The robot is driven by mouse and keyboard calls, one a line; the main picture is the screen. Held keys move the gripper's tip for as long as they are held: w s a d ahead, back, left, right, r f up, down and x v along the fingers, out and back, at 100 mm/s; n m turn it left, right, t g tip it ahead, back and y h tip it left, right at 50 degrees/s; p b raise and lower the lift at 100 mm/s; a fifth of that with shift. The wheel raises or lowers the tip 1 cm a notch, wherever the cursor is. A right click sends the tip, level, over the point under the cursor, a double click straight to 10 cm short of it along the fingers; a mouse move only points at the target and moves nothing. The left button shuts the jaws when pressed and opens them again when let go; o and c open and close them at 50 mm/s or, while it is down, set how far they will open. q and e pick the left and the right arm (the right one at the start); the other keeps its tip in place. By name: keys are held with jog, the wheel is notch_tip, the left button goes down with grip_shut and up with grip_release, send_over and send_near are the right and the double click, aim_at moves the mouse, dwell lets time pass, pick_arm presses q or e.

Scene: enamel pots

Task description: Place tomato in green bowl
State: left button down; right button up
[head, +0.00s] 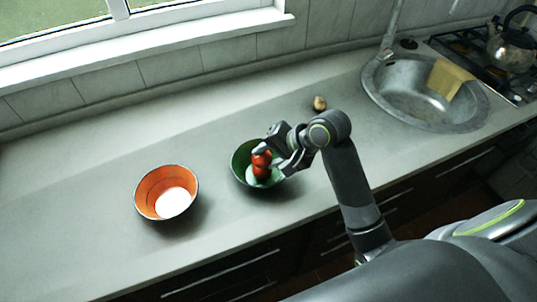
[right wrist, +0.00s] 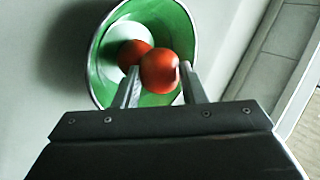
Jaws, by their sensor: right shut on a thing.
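The green bowl (head: 240,163) stands on the counter near the middle of the head view. My right gripper (head: 266,156) is over the bowl, shut on a red tomato (head: 262,158). In the right wrist view the held tomato (right wrist: 160,71) sits between the two fingers, in front of the green bowl (right wrist: 104,62). A second red tomato (right wrist: 134,54) shows behind it, inside the bowl, partly hidden by the held one. In the head view this second tomato (head: 261,173) shows just below the held one. My left gripper is not in view.
An orange bowl (head: 152,193) with a white inside bottom stands left of the green bowl. A small brownish round thing (head: 320,103) lies behind my right arm. A sink (head: 420,100) with a yellow cloth (head: 447,77) and a stove with a kettle (head: 513,47) are at right.

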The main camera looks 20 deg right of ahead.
jog(key=o, duration=1.3)
jog(key=shift+f, duration=0.1)
jog(key=shift+s+d+r, duration=0.15)
jog(key=shift+d+r, duration=0.05)
jog(key=shift+r, duration=0.3)
jog(key=p+v, duration=0.2)
jog(key=v, duration=0.9)
jog(key=shift+s, duration=0.1)
